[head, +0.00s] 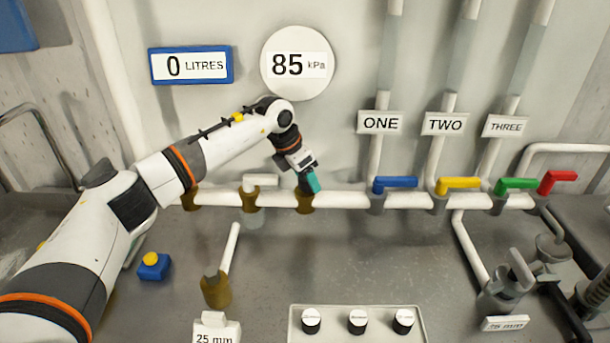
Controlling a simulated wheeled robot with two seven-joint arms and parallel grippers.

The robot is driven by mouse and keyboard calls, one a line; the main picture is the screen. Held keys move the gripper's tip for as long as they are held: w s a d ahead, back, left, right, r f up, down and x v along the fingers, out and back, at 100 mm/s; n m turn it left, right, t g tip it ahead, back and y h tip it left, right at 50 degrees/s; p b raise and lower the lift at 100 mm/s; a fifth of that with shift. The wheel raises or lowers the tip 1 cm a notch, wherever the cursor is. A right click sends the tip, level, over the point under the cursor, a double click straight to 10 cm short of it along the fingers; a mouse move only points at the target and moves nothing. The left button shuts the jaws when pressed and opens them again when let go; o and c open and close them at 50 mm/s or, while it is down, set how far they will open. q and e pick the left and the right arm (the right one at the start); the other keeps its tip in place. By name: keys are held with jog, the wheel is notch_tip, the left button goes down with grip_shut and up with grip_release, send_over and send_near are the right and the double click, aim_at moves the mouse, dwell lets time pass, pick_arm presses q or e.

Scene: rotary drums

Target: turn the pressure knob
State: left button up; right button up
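The round pressure gauge (298,64) on the wall reads 85 kPa. No knob in view has a readable pressure label. Several black knobs with white tops, such as the middle one (357,321), stand on a pale panel (300,338) at the bottom centre; their small lettering cannot be read. My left gripper (313,183) points down, with a teal part at its tip, just above or in front of a brown valve (305,202) on the white pipe. Contact and finger opening cannot be made out. My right gripper is not in view.
A blue-framed display (191,66) reads 0 LITRES. Blue (395,184), yellow (458,185), green (516,184) and red (558,182) handles stand along the white pipe at right. A blue box (154,268) with a yellow button sits left. The middle counter (340,255) is clear.

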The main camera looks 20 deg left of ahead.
pick_arm(q)
jog(key=shift+a+r, duration=0.15)
jog(key=shift+r, duration=0.1)
jog(key=b+v, duration=0.3)
jog(key=v, duration=0.8)
jog(key=shift+r, duration=0.25)
